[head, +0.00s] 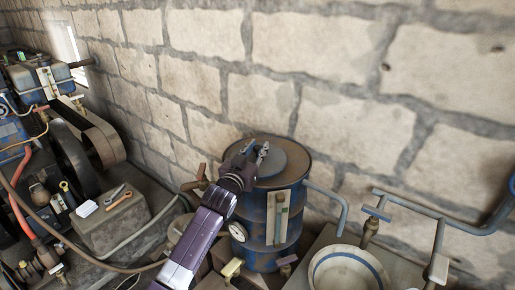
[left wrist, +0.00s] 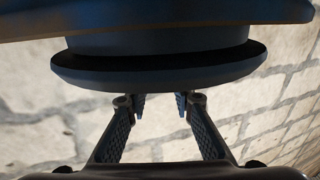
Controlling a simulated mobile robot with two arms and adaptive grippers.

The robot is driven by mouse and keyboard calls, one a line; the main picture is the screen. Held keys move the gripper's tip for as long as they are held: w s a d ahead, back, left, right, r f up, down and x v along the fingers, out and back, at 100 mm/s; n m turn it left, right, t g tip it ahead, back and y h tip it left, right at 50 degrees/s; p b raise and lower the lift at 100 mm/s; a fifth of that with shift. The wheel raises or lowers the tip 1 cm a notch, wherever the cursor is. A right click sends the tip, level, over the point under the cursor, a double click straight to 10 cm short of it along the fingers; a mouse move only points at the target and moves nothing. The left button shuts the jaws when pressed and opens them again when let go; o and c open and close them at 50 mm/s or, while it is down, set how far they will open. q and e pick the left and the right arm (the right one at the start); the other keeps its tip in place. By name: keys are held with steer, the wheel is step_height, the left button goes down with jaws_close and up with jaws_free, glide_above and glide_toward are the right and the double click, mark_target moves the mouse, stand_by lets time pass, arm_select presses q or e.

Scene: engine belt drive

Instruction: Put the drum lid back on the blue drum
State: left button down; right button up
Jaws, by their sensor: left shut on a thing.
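The blue drum (head: 264,232) stands against the stone wall in the head view, with a brown, worn rim around its top. The drum lid (head: 286,158), a round grey-blue disc, is at the drum's top, over its middle. My left gripper (head: 261,153) is at the lid's left part and is shut on the lid. In the left wrist view the lid (left wrist: 158,72) shows edge-on, beside a narrower collar and a broad plate, and my left gripper's fingertips (left wrist: 160,103) reach to it. What they grip is hidden there. I cannot tell whether the lid is fully seated. My right gripper is not in view.
A gauge (head: 237,231) and a level strip (head: 277,218) are on the drum's front. Pipes with a tap (head: 372,225) stand to the right, near a white basin (head: 345,268). Belt machinery (head: 98,140) and a block with tools (head: 110,215) fill the left.

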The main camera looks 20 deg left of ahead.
arm_select(q)
steer(key=c, duration=1.6)
jaws_free()
steer(key=shift+s+f, duration=0.1)
